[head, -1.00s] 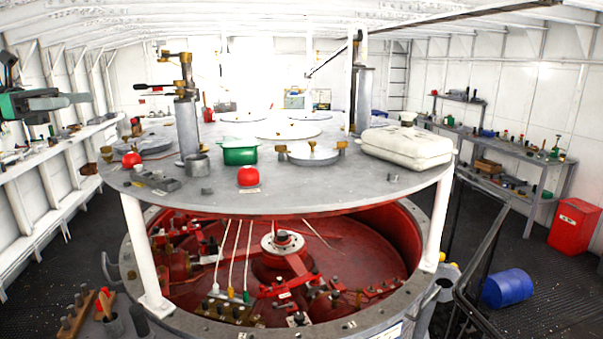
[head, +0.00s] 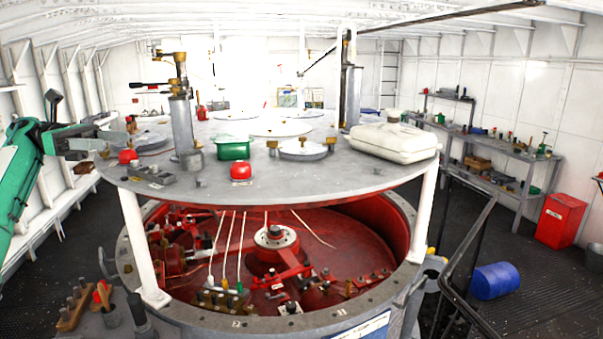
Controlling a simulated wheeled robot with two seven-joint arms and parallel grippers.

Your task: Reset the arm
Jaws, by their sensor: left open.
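My left gripper (head: 122,138) comes in from the left edge on a green arm. It is open and empty. In the picture its fingers lie over the left rim of the round grey table (head: 300,186), close to a red round object (head: 127,157) and a grey plate behind it. I cannot tell whether the fingers touch anything. My right gripper is not in view.
On the table stand a green pot (head: 234,147), a red object (head: 241,172), a white case (head: 394,143) and upright metal posts. A red machinery pit (head: 340,260) lies below. A black railing (head: 470,240) and blue drum (head: 496,281) are at right.

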